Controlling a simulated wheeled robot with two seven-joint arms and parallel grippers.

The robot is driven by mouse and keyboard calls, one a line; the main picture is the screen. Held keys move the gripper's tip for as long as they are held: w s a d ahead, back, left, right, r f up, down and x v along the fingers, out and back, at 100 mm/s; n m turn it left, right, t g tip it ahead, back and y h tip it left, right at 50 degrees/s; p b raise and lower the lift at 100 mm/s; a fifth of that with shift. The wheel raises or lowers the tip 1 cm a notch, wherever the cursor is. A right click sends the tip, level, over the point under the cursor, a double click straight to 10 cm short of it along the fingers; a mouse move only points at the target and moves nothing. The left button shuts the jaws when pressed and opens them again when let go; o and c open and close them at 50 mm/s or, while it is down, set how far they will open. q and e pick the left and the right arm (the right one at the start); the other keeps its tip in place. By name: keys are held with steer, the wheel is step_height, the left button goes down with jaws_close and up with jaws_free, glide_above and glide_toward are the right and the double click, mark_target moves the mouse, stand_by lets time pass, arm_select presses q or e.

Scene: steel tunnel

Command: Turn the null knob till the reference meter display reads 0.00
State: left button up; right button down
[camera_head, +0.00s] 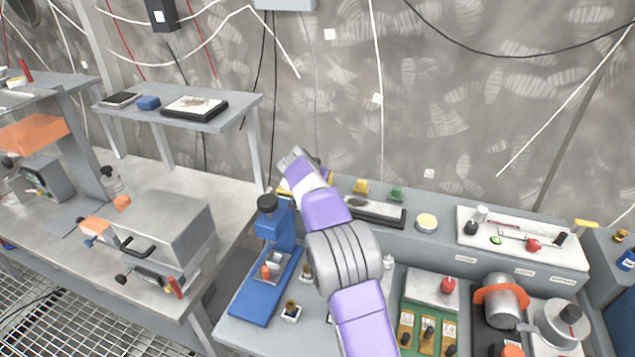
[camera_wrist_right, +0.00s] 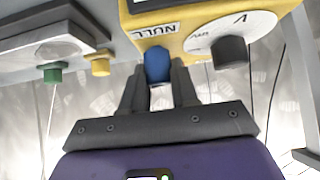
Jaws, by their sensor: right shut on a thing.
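The reference meter is a yellow box (camera_wrist_right: 200,18), seen upside down in the right wrist view. It has a white NULL label (camera_wrist_right: 157,30), a white dial plate and a black selector knob (camera_wrist_right: 231,52). The blue null knob (camera_wrist_right: 157,64) sits by the label. My right gripper (camera_wrist_right: 159,86) is shut on the null knob, with one dark finger on each side. Only a sliver of the dark display shows at the top edge, and no reading is legible. In the head view my right arm hides most of the meter. My left gripper is not in view.
A grey panel with a yellow knob (camera_head: 360,186) and a green knob (camera_head: 397,195) stands right of the meter. A blue stand (camera_head: 270,240) is close left of my arm. A green board (camera_head: 428,318) and metal cups lie right. A grey case (camera_head: 160,240) rests on the left bench.

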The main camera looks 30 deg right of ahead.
steer(key=shift+m+g+h+p, duration=0.5)
steer(key=shift+m+g+p, duration=0.35)
steer(key=shift+m, duration=0.35)
steer(key=shift+f+m+p, duration=0.1)
steer(key=shift+m+p, duration=0.2)
steer(key=shift+g, duration=0.25)
steer(key=c, duration=0.9)
jaws_free()
steer(key=shift+o, duration=0.2)
step_height(320, 180, up, 10)
steer(key=p, duration=0.3)
steer(key=shift+p, duration=0.35)
